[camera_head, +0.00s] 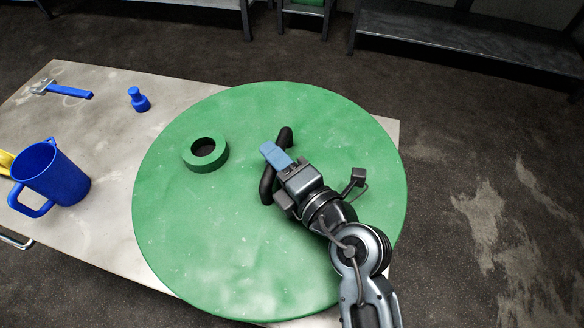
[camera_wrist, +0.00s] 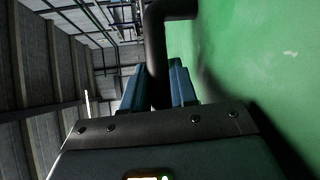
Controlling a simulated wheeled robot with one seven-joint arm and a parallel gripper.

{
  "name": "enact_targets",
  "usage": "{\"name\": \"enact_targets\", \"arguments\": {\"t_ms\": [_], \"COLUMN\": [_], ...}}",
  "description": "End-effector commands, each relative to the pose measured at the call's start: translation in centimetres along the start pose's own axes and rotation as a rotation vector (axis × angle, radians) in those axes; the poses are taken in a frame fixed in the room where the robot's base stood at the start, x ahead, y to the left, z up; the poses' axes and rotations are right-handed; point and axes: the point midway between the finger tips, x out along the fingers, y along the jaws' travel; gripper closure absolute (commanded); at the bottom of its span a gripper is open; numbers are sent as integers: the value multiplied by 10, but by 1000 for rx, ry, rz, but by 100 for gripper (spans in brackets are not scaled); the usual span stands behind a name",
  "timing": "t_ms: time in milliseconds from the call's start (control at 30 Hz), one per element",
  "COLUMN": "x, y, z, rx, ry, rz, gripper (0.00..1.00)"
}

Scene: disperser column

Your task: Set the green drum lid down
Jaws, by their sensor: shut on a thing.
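The green drum lid (camera_head: 215,245) is a large round disc that fills the middle of the head view, over the table. It has a raised green ring with a dark opening (camera_head: 205,152) left of centre and a black bar handle (camera_head: 266,186) near its middle. My gripper (camera_head: 275,155) is shut on the handle, its blue fingers on either side of it. In the wrist view the fingers (camera_wrist: 155,88) flank the dark handle (camera_wrist: 154,50), with the green lid surface (camera_wrist: 260,60) at right. I cannot tell whether the lid touches the table.
The light table (camera_head: 90,130) shows at left and at the lid's right edge. On it are a blue jug (camera_head: 55,175), a small blue bottle-shaped object (camera_head: 138,100) and a blue-handled hammer (camera_head: 65,90). Dark shelving (camera_head: 470,40) stands at the back. The floor at right is clear.

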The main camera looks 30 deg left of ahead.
Motion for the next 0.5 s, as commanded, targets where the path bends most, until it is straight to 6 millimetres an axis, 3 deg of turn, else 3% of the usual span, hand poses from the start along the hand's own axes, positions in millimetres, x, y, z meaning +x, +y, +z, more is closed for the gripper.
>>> {"name": "enact_targets", "arguments": {"t_ms": [200, 500], "x": [27, 33], "y": [-8, -23], "z": [0, -2], "rx": [-1, 1], "ry": [-2, -2], "rz": [7, 5], "gripper": [100, 100]}}
